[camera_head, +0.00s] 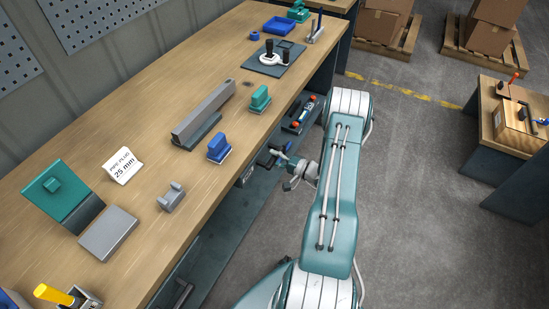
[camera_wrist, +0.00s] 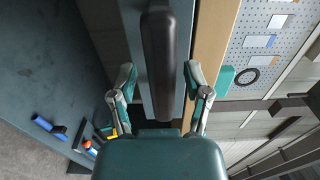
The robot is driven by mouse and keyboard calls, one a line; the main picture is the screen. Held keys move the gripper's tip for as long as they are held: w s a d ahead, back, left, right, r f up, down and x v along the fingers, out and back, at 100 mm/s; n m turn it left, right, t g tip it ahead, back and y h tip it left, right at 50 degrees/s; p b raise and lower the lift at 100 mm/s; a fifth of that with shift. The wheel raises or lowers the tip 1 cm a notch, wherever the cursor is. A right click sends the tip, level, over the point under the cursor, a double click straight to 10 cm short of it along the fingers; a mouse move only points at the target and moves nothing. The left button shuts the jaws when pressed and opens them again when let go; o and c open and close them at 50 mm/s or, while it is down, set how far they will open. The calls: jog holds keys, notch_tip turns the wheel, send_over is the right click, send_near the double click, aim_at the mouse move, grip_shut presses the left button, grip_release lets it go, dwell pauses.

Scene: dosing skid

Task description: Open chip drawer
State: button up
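The chip drawer's dark bar handle (camera_wrist: 165,60) runs along the middle of the wrist view, in front of a blue-grey drawer front (camera_wrist: 135,25). My gripper (camera_wrist: 160,78) is open, with one finger on each side of the handle. The right finger is close to the handle; a wider gap shows on the left. I cannot tell whether either finger touches it. In the head view my gripper (camera_head: 270,157) is at the bench's front side, below the top edge. The drawer looks shut; its front is mostly hidden there.
The wooden bench top (camera_head: 115,200) overhangs close to my gripper. A dark tray with red-tipped tools (camera_head: 302,113) sits below the bench edge, beyond my gripper. Another dark handle (camera_head: 184,294) shows lower on the bench front. The floor (camera_head: 420,200) to the right is clear.

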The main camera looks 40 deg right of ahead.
grip_shut()
jog(key=v, duration=1.9)
jog(key=shift+s+f, duration=0.15)
jog(key=shift+f, duration=0.05)
jog(key=shift+a, duration=0.1)
jog(key=shift+o, duration=1.6)
grip_release()
jog(key=shift+r, duration=0.1)
jog(key=v, duration=1.2)
